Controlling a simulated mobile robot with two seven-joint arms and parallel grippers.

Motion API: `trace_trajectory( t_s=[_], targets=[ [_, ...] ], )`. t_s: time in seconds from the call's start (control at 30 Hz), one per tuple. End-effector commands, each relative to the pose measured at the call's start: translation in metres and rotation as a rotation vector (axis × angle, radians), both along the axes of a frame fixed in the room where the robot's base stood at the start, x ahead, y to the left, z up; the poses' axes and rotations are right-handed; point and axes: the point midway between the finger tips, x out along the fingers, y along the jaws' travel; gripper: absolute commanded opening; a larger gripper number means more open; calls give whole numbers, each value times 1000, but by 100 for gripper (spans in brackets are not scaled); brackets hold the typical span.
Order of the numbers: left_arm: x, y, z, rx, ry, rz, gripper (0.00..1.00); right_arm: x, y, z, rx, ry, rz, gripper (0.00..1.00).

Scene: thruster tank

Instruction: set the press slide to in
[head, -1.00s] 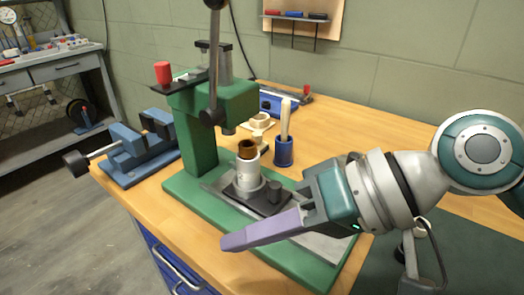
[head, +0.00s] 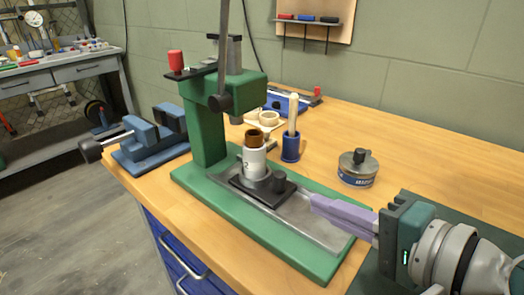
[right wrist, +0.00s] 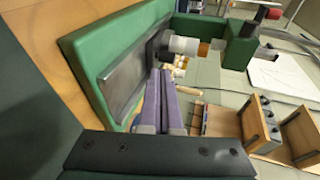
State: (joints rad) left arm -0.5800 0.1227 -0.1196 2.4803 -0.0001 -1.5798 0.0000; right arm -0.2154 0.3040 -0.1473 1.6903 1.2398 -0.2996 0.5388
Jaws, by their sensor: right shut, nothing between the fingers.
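The green press (head: 207,125) stands on the wooden bench. A white cylinder with a brown ring on top (head: 254,158) stands on the slide, roughly below the ram. My right gripper (head: 314,203) is shut and empty, its purple fingers pointing left over the rail, to the right of the slide. In the right wrist view the shut fingers (right wrist: 163,85) point toward the slide end; contact cannot be told. My left gripper is not in view.
A blue vise (head: 150,142) stands left of the press. Behind it are a blue cup with a pale stick (head: 291,147) and cream parts (head: 268,120). A round tin (head: 357,168) stands to the right.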

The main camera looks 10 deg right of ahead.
Motion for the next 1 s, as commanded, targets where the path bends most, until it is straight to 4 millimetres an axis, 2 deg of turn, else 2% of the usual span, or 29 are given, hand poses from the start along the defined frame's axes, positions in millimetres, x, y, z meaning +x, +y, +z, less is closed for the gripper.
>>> trace_trajectory(
  t_s=[0.1, 0.3, 0.83, 1.0],
  targets=[
    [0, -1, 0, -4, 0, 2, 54, 21, 10, -4, 0, -2, 0, 0],
    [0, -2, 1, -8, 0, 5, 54, 43, 20, -5, -1, 0, 1, 0],
    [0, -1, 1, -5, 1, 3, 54, 50, 24, -5, -2, 0, 2, 0],
    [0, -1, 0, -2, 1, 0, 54, 60, 31, -5, -1, -2, 2, 0]
  ],
)
